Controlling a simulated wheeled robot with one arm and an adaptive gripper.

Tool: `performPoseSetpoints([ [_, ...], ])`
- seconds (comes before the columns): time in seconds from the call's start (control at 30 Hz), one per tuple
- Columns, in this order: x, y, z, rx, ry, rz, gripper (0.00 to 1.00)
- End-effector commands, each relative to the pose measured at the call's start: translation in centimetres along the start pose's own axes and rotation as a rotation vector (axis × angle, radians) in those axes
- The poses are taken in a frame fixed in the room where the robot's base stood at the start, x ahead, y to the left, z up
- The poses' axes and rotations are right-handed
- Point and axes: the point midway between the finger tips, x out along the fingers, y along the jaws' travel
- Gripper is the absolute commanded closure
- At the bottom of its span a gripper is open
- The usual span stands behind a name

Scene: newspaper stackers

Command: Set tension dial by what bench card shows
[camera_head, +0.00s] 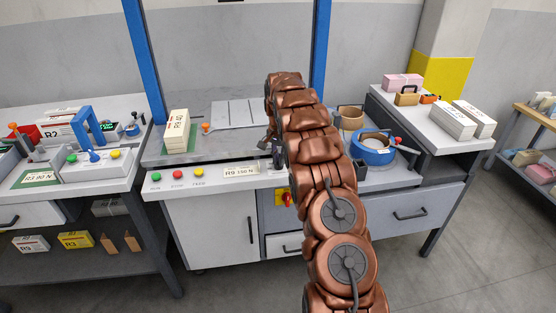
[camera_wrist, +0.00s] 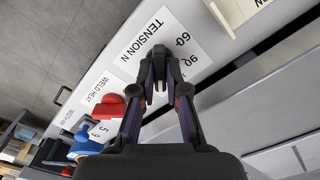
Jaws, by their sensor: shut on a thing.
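The bench card (camera_head: 241,171) lies on the front strip of the middle bench and seems to read R9 150 N, in small print. In the wrist view, the tension panel (camera_wrist: 148,38) carries the words TENSION N and the numbers 60 and 90. My gripper (camera_wrist: 160,84) is shut at this panel, on the tension dial, which its fingers almost wholly hide. I cannot read the dial's setting. In the head view my gripper (camera_head: 276,150) is at the bench front, partly behind my arm.
A newspaper stack (camera_head: 177,132) and a blue tape roll (camera_head: 372,149) are on the middle bench. Another card (camera_head: 40,178) lies on the left bench.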

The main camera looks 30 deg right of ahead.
Motion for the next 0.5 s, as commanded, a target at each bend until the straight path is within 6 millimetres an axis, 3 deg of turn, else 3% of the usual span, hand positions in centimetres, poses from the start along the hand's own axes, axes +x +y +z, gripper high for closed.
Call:
performPoseSetpoints([
  [0.5,0.15,-0.32,0.07,-0.393,0.004,-0.007,1.0],
])
